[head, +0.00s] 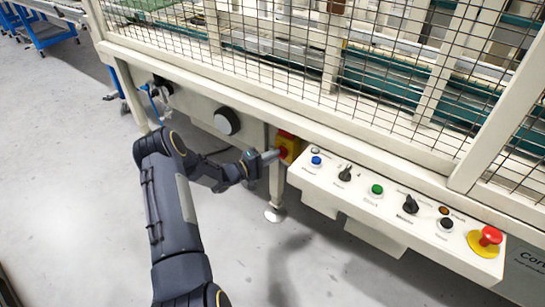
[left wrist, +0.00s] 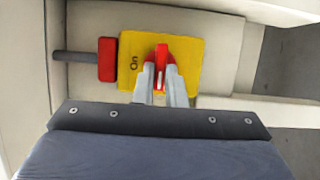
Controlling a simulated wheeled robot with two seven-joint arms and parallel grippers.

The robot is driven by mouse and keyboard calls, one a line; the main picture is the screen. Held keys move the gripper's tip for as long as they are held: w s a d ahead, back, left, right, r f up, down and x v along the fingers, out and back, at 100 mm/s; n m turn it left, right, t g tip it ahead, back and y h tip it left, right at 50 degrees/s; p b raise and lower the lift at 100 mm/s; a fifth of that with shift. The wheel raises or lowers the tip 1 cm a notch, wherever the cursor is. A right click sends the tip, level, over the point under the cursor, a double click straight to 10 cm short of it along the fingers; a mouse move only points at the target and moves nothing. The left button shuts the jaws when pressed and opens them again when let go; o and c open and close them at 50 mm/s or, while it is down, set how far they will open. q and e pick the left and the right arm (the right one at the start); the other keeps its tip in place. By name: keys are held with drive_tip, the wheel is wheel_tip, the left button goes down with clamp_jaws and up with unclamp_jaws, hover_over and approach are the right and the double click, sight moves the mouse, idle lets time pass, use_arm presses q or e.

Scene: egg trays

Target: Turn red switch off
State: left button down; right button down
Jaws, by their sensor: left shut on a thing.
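The red switch (left wrist: 161,56) is a narrow red handle on a yellow plate (left wrist: 190,47) in the left wrist view. The word "On" stands sideways on the plate, left of the handle. In the head view the yellow plate (head: 288,145) shows on the machine frame, left of the control panel; the handle is mostly hidden by my fingers. My left gripper (head: 273,155) reaches it from the left and is shut on the red switch, one finger on each side. The handle lies in line with the fingers in the wrist view. My right gripper is not in view.
A white control panel (head: 400,225) with several buttons and knobs and a red emergency button (head: 490,236) on yellow stands to the right. A red block (left wrist: 107,59) on a grey bar is beside the plate. Wire mesh rises above; a frame leg (head: 276,185) stands below.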

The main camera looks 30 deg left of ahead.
use_arm(q)
drive_tip(key=c, duration=1.5)
unclamp_jaws()
drive_tip(key=p+v, duration=0.1)
drive_tip(key=v, duration=0.7)
drive_tip(key=shift+f, duration=0.1)
